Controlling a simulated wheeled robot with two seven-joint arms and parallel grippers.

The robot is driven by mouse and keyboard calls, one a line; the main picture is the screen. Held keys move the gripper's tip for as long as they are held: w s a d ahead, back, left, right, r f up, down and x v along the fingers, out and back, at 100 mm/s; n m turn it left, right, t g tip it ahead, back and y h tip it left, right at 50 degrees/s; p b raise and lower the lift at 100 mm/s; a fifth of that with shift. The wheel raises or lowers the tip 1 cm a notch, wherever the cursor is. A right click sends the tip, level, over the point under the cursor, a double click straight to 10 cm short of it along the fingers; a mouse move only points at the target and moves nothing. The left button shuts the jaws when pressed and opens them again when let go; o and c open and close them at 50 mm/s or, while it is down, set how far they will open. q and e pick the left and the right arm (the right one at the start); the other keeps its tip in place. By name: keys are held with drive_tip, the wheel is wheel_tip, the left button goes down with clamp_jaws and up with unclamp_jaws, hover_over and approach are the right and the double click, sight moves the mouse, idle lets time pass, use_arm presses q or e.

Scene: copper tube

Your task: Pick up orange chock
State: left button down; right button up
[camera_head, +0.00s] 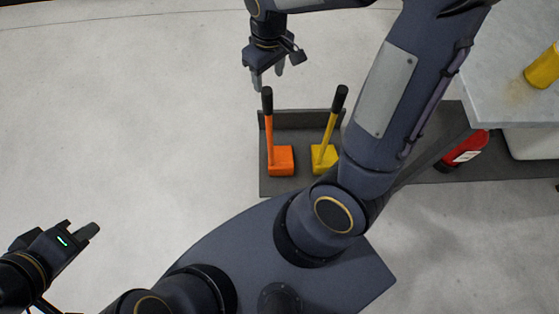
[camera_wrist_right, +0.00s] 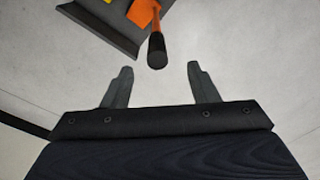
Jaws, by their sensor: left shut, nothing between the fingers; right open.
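The orange chock (camera_head: 281,160) stands in a dark tray in the head view, its handle upright with a black grip on top. In the right wrist view the chock (camera_wrist_right: 142,12) is at the top, its black grip pointing toward my fingers. My right gripper (camera_head: 267,80) is open and empty, just beyond the top of the handle in the head view. In the right wrist view the grip's end lies ahead of my right gripper (camera_wrist_right: 158,85), between the lines of the two fingers and apart from them. My left gripper (camera_head: 92,231) is shut and empty at the lower left, far from the chock.
A yellow chock (camera_head: 324,157) with a similar handle stands right of the orange one in the tray (camera_head: 290,187). A red extinguisher (camera_head: 464,151) and a grey table (camera_head: 510,80) with a yellow object (camera_head: 543,66) are at right. The floor at left is clear.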

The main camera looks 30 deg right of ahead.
sight(268, 97)
drive_tip(key=shift+w+d+f, duration=0.1)
drive_tip(key=shift+w+f, duration=0.15)
drive_tip(key=shift+f, duration=0.3)
drive_tip(key=shift+w+d+f, duration=0.1)
drive_tip(key=shift+w+f, duration=0.1)
drive_tip(key=shift+f, duration=0.35)
drive_tip(key=shift+f+b, duration=0.35)
drive_tip(key=shift+b, duration=0.05)
drive_tip(key=shift+f+b, duration=0.3)
drive_tip(key=shift+f, duration=0.55)
wheel_tip(268, 97, down, 5)
drive_tip(key=shift+a+f+b, duration=0.1)
drive_tip(key=shift+f+b, duration=0.1)
drive_tip(key=shift+b, duration=1)
use_arm(q)
wheel_tip(268, 97, down, 5)
drive_tip(key=shift+w+d+r, duration=0.1)
drive_tip(key=shift+r, duration=0.05)
use_arm(e)
drive_tip(key=shift+r, duration=0.1)
clamp_jaws()
